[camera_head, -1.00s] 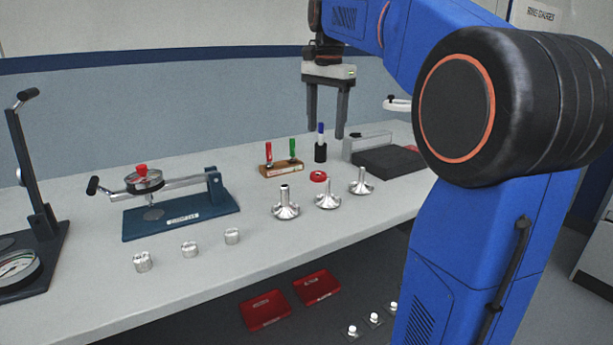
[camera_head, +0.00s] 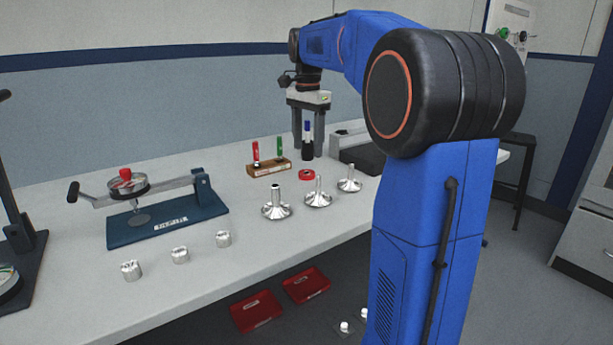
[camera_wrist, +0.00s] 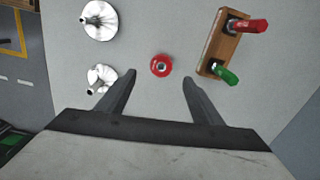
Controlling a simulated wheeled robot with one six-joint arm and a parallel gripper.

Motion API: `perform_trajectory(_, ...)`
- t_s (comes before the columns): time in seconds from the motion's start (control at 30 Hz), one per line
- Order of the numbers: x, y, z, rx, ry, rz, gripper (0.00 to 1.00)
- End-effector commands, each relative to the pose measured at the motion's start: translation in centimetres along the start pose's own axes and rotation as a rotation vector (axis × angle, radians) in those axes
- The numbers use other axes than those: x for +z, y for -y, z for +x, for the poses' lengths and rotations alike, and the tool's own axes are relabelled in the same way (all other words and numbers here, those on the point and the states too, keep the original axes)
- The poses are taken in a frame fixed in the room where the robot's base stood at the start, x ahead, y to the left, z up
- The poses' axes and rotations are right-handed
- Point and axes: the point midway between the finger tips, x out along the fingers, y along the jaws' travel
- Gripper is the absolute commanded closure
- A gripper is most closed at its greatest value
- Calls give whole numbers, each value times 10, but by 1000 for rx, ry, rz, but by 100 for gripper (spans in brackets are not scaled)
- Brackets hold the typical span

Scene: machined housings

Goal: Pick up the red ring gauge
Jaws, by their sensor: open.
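The red ring gauge (camera_head: 307,175) lies flat on the bench behind the silver flanged parts in the head view. In the wrist view the red ring gauge (camera_wrist: 161,65) sits near the middle, a little beyond the fingertips and between their lines. A small dark and light centre shows in it. My gripper (camera_head: 308,150) points down above the bench near the blue-topped marker. In the wrist view my gripper (camera_wrist: 159,78) is open and empty, with its fingers spread to either side below the ring.
A wooden block (camera_head: 269,167) with red and green handled tools stands close to the ring; it also shows in the wrist view (camera_wrist: 223,42). Silver flanged parts (camera_head: 318,197) stand in front. A blue-based fixture (camera_head: 168,220) is at left. Red trays (camera_head: 257,311) lie below the bench.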

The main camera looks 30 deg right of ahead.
Motion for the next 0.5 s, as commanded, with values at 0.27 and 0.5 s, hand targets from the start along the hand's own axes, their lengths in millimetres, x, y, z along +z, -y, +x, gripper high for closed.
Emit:
perform_trajectory(0.27, 0, 0, 24, 0, 0, 0, 40)
perform_trajectory(0.5, 1, 2, 50, 2, 1, -1, 40)
